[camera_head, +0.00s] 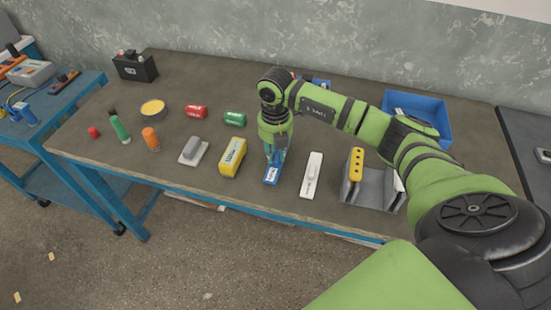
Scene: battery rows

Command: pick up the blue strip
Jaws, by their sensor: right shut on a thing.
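The blue strip (271,175) lies near the front edge of the table, between a yellow block and a white strip. It is blue with a pale label. My right gripper (273,158) points down over its far end and is shut on it. The fingers are small here and partly hidden by the wrist. I cannot tell whether the strip is clear of the tabletop. My left gripper is not in view.
The yellow block (232,157) is close on the left and the white strip (311,175) close on the right. A grey holder (376,190) with a yellow strip (356,164) stands further right. A blue bin (440,110) is behind my arm. Several small items fill the table's left half.

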